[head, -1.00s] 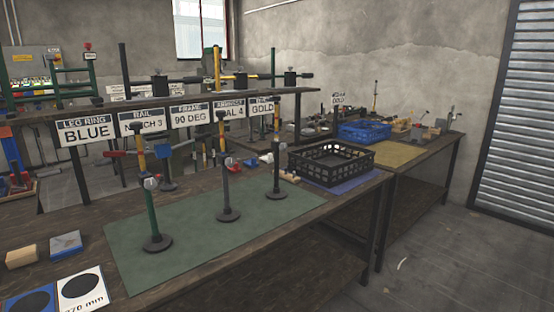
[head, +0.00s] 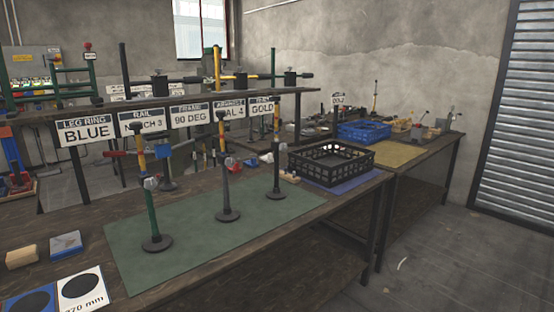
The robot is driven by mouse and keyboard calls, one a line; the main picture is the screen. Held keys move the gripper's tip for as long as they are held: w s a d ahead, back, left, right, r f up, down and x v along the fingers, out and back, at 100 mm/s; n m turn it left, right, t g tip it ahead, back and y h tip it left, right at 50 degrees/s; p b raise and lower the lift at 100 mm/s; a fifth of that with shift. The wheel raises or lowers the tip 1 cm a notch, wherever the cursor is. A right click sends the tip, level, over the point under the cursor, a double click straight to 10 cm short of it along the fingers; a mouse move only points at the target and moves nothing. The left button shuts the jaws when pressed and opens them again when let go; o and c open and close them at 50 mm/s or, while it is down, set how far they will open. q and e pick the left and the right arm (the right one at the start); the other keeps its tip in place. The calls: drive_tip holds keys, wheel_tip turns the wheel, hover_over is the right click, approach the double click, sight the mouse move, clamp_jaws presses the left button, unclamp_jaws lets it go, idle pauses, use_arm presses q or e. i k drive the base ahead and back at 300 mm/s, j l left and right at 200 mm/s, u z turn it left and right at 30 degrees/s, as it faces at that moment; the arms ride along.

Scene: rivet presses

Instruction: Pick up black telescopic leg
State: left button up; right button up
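Three telescopic legs stand upright on round dark bases on a green mat (head: 190,258). The left leg (head: 152,217) has a green lower tube and a yellow upper part. The middle leg (head: 226,192) has a dark, near-black lower tube with a pale clamp knob. The right leg (head: 277,176) is also dark grey. I cannot tell for sure which dark leg is the black one. The tops of the legs overlap the hanging signs behind them. Neither of my grippers is in view.
A black crate (head: 340,176) stands right of the mat on a blue mat (head: 362,186). Signs such as "LEG RING BLUE" (head: 86,131) hang from a raised shelf behind the legs. Small blocks (head: 22,257) and a white card (head: 82,288) lie at the front left. The mat's front is clear.

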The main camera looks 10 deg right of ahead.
sight(276, 193)
drive_tip(key=z, duration=0.35)
drive_tip(key=i+l+u, duration=0.2)
drive_tip(key=u, duration=0.25)
drive_tip(key=i+l+u, duration=0.25)
drive_tip(key=u, duration=0.25)
drive_tip(key=i+l+u, duration=0.1)
drive_tip(key=l, duration=0.3)
drive_tip(key=i+l, duration=0.25)
drive_tip(key=l, duration=0.15)
drive_tip(key=i+l+u, duration=0.15)
drive_tip(key=l, duration=0.25)
drive_tip(key=i+l, duration=0.15)
drive_tip(key=l, duration=0.25)
drive_tip(key=i+l+u, duration=0.15)
drive_tip(key=l, duration=0.25)
drive_tip(key=i+l, duration=0.1)
drive_tip(key=l, duration=0.2)
drive_tip(key=i+l, duration=0.1)
drive_tip(key=l, duration=0.55)
drive_tip(key=i, duration=0.05)
